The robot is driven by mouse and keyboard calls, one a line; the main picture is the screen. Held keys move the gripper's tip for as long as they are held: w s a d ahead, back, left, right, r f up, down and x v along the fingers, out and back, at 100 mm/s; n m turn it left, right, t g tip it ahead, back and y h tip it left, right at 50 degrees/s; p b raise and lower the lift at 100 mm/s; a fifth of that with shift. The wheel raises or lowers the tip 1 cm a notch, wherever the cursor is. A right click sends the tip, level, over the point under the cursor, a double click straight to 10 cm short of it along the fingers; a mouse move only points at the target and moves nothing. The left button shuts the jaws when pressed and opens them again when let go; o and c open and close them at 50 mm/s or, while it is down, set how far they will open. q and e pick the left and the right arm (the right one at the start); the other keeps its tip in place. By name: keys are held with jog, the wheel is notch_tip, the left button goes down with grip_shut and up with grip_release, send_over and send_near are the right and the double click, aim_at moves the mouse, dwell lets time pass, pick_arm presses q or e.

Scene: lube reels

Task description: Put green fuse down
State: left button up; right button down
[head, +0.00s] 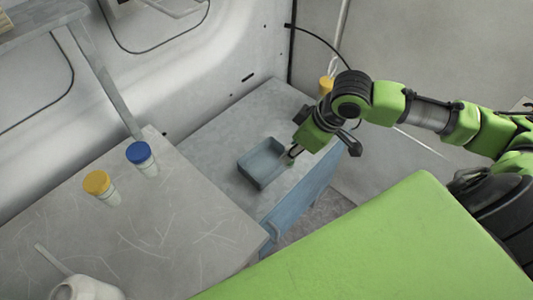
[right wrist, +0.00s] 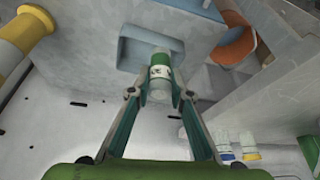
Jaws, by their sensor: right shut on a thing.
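My right gripper (head: 295,149) reaches in from the right over the grey worktop, beside the right edge of a blue-grey tray (head: 247,172). In the right wrist view the gripper (right wrist: 160,92) is shut on the green fuse (right wrist: 160,68), a small cylinder with a green end and a white label. The tray (right wrist: 133,52) lies beyond the fuse in that view. In the head view the fuse is mostly hidden by the fingers, and I cannot tell whether it touches the worktop. The tray looks empty. My left gripper is not in view.
A yellow-capped jar (head: 98,188) and a blue-capped jar (head: 142,158) stand on the left counter. A yellow-topped thing (head: 326,85) stands behind my right arm. An orange round thing (right wrist: 234,46) shows in the right wrist view. The worktop left of the tray is clear.

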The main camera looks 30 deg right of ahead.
jog(key=w+f, duration=0.2)
jog(key=w, duration=0.1)
jog(key=w+a+f, duration=0.1)
jog(key=w+f, duration=0.2)
jog(key=w+a+f+p, duration=0.1)
jog(key=w+f, duration=0.1)
jog(key=w, duration=0.1)
jog(key=shift+a+f, duration=0.25)
jog(key=shift+f, duration=0.15)
notch_tip(320, 180, down, 2)
jog(key=shift+f+p, duration=0.15)
jog(key=shift+p, duration=0.3)
jog(key=shift+f, duration=0.4)
jog(key=shift+f, duration=0.1)
jog(key=c, duration=1.8)
grip_release()
jog(key=shift+c, duration=0.2)
jog(key=v, duration=1.2)
jog(key=shift+b, duration=0.3)
